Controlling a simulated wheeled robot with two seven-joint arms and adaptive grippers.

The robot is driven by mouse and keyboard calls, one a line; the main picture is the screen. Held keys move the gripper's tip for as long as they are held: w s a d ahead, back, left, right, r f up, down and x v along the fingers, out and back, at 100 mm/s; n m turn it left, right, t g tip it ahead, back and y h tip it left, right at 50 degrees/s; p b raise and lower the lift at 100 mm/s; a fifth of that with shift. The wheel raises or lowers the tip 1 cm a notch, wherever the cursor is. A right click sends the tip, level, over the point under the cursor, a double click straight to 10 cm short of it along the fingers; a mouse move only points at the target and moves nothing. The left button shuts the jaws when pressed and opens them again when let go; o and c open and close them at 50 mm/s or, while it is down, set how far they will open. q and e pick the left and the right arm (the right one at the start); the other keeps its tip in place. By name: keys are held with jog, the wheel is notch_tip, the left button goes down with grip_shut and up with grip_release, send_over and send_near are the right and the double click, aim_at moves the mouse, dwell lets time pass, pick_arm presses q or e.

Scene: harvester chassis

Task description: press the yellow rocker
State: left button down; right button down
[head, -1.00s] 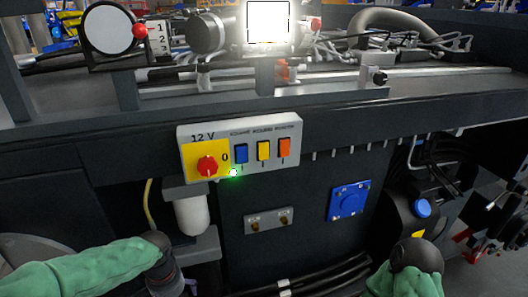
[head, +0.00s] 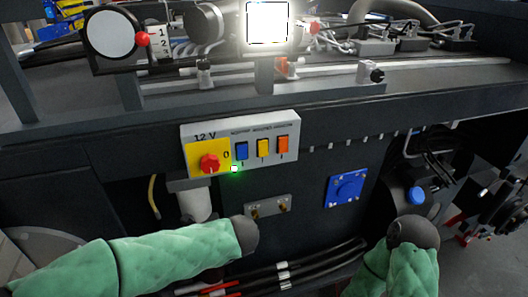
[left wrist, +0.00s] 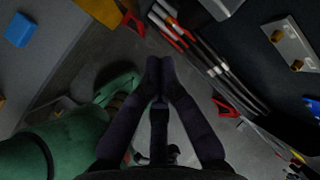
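The yellow rocker (head: 263,148) is the middle of three rockers on the grey-white 12 V switch box (head: 222,132) in the head view, between a blue rocker (head: 242,151) and an orange rocker (head: 282,145). My left forearm reaches in from the left, its wrist end below the box; the gripper itself is hidden there. In the left wrist view my left gripper (left wrist: 160,66) has its dark fingertips together with nothing between them. It is apart from the rocker. My right wrist shows at lower right in the head view, but its gripper cannot be seen.
A red rotary knob (head: 210,163) on a yellow plate and a lit green lamp (head: 235,169) are beside the rockers. Below are a grey plate with two brass studs (head: 268,206), a blue square socket (head: 347,188) and black cables (head: 325,264). The chassis ledge overhangs above.

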aim_at(261, 156)
pick_arm(q)
jog(key=s+d+r+m+t+p, duration=0.1)
jog(key=d+r+m+t, duration=0.4)
jog(key=r, duration=0.7)
jog(key=s+d+r+m+t+p, duration=0.1)
jog(key=d+r+m+t+p, duration=0.3)
jog(key=d+r+m, duration=0.5)
jog(key=d+r+t, duration=0.2)
jog(key=d+r, duration=0.1)
jog(key=d, duration=0.2)
jog(key=shift+s+d+t+h, duration=0.15)
jog(key=shift+s+t+h, duration=0.15)
jog(key=shift+s+h, duration=0.1)
jog(key=shift+p, duration=0.3)
jog(key=p+x, duration=0.3)
jog(key=x, duration=1.1)
